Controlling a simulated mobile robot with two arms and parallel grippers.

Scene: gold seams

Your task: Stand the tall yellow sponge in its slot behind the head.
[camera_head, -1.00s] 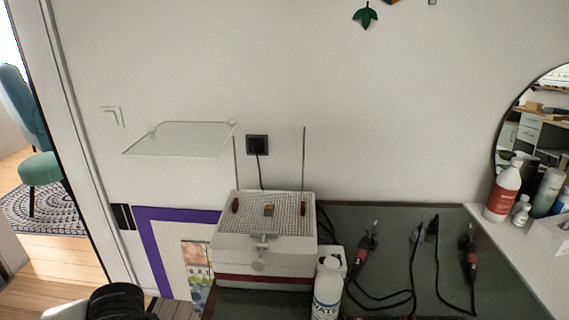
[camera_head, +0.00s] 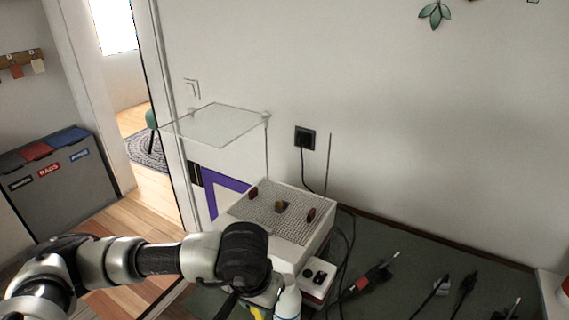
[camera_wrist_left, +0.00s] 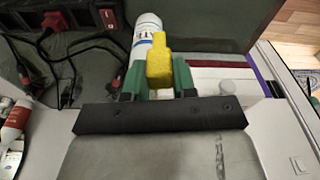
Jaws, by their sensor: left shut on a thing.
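My left gripper (camera_wrist_left: 158,82) is shut on the tall yellow sponge (camera_wrist_left: 159,62), which stands up between the green fingers in the left wrist view. In the head view my left arm comes in from the left, and only a sliver of yellow (camera_head: 257,313) shows low beside the white bottle. The slot behind the head is too small to make out. My right gripper is not in view.
A white bottle (camera_head: 288,304) stands close to my left gripper. A clear shield (camera_head: 216,125) hangs over the grinder's left side, with thin rods rising behind. A switch box (camera_head: 317,278), cables and soldering irons (camera_head: 372,277) lie to the right.

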